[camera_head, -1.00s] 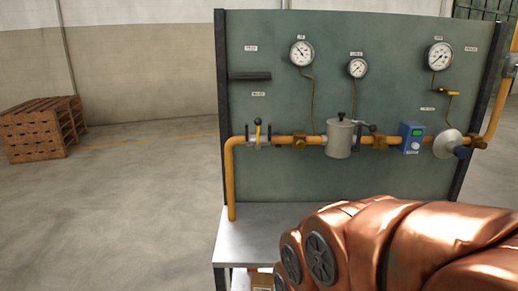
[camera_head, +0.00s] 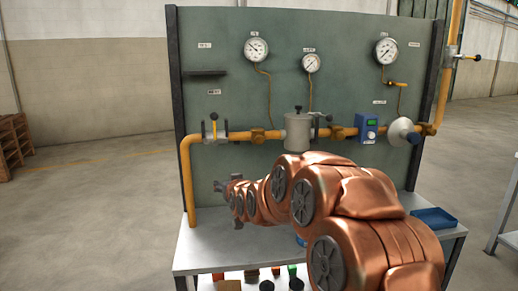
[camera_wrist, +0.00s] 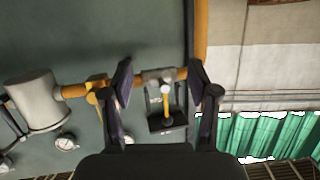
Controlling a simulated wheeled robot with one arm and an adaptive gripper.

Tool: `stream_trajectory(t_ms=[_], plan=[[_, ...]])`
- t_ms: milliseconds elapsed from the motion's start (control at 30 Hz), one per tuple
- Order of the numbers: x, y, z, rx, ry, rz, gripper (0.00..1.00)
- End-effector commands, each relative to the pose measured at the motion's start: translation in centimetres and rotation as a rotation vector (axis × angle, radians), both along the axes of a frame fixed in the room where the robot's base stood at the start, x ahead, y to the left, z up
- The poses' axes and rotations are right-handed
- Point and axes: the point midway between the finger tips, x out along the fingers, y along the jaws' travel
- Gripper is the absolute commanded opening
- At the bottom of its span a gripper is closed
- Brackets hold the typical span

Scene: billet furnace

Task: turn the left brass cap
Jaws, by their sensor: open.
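Brass fittings sit on the yellow pipe (camera_head: 190,177). The leftmost one, which looks like the left brass cap (camera_head: 257,135), is between the yellow-handled valve (camera_head: 215,132) and the grey canister (camera_head: 298,131). Another brass fitting (camera_head: 338,133) is right of the canister. In the wrist view, which is upside down, the left cap (camera_wrist: 96,86) shows just left of my gripper's left finger. My gripper (camera_wrist: 160,68) is open, with the yellow-handled valve seen between its fingers. In the head view my gripper (camera_head: 226,188) is below the pipe near the panel, apart from the cap.
Several gauges, including one at the top left (camera_head: 256,48), hang on the green panel (camera_head: 215,65). A blue device (camera_head: 367,127) and a round grey part (camera_head: 402,131) are on the pipe at right. A blue tray (camera_head: 434,217) lies on the bench (camera_head: 190,257).

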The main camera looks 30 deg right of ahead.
Motion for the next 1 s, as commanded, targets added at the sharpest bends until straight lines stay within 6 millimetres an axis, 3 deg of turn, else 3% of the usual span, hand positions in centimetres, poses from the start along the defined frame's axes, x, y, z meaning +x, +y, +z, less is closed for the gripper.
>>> stream_trajectory(t_ms=[33, 100, 200, 400, 533, 733, 1000], plan=[[1.3, -1.8, -0.3, -0.012, -0.066, -0.026, 0.60], [2.7, -4.3, 1.0, -0.037, -0.175, -0.063, 0.60], [4.0, -7.7, 2.3, -0.073, -0.318, -0.115, 0.60], [4.4, -12.8, 4.5, -0.143, -0.537, -0.197, 0.60], [4.1, -14.5, 5.3, -0.172, -0.613, -0.226, 0.60], [4.4, -15.3, 5.9, -0.184, -0.643, -0.239, 0.60], [6.5, -16.1, 7.1, -0.185, -0.644, -0.237, 0.60]])
